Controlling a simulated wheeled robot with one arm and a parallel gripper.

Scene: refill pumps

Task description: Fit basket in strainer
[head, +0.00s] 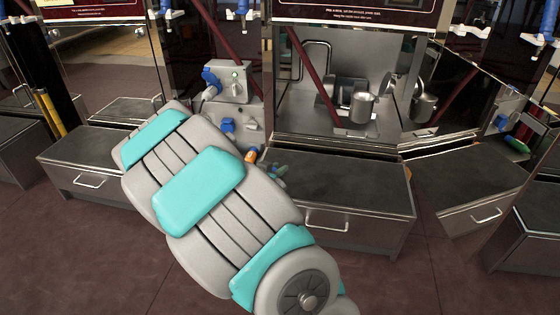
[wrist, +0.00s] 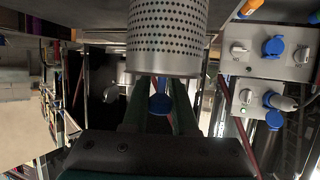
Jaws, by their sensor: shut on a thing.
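The basket (wrist: 167,38) is a grey metal cylinder with many small holes, at the top of the wrist view. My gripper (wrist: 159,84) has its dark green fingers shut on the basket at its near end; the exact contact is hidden. A blue round part (wrist: 160,104) shows between the fingers; I cannot tell whether it belongs to the basket or lies beyond. In the head view my arm hides most of the gripper and I cannot make out the basket. A shiny metal pot (head: 362,106) on the pump in the middle bay looks like the strainer; its inside is not visible.
A grey control box (head: 226,80) with blue sockets stands left of the bay; the wrist view shows similar grey boxes (wrist: 268,52) at right, close to the basket. A dark-topped drawer cabinet (head: 340,185) stands below the bay. A dark red pipe (head: 312,75) slants across the bay.

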